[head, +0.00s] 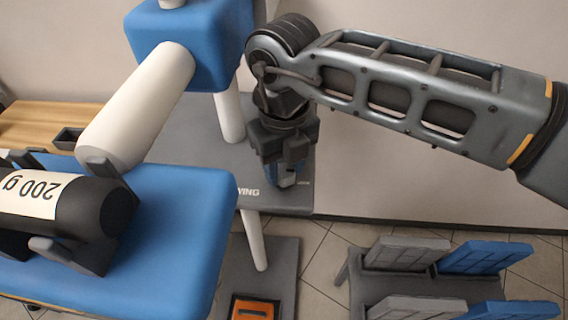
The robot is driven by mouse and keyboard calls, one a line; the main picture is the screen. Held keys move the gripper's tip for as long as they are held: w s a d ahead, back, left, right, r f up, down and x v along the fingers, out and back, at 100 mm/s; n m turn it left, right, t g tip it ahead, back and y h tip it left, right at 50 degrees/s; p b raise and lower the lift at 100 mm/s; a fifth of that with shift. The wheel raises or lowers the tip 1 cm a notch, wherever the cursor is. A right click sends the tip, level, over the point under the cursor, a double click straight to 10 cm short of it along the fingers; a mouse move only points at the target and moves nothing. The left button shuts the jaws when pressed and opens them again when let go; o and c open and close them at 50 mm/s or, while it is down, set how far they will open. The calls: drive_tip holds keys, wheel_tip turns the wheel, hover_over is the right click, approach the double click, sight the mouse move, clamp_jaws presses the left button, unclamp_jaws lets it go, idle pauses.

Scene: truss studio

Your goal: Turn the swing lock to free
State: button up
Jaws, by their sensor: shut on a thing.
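The swing lock is mostly hidden under my gripper (285,170) on a dark grey shelf (205,165) in the head view. White lettering ending in "WING" (248,192) is printed on the shelf's front beside it. My gripper points down and is shut on a small blue part (288,181), which looks like the lock's knob. Which way the knob is turned cannot be told. My arm reaches in from the right.
A blue platform (200,215) at left bears a black cylinder (85,210) labelled 200 g in a cradle. A white cylinder (140,105) slants from a blue block (190,40) above it. Grey and blue ribbed panels (485,255) stand at lower right. An orange plate (255,308) lies below.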

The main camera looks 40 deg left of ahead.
drive_tip(key=n+b, duration=0.3)
drive_tip(key=n, duration=0.1)
drive_tip(key=shift+f, duration=0.15)
drive_tip(key=n+b, duration=0.3)
drive_tip(key=n, duration=0.1)
drive_tip(key=shift+n, duration=0.3)
drive_tip(key=n+b, duration=0.2)
drive_tip(key=n, duration=0.2)
drive_tip(key=shift+n+b, duration=0.95)
drive_tip(key=shift+n, duration=1.55)
drive_tip(key=shift+r, duration=0.2)
drive_tip(key=o, duration=1.1)
drive_tip(key=shift+c, duration=0.2)
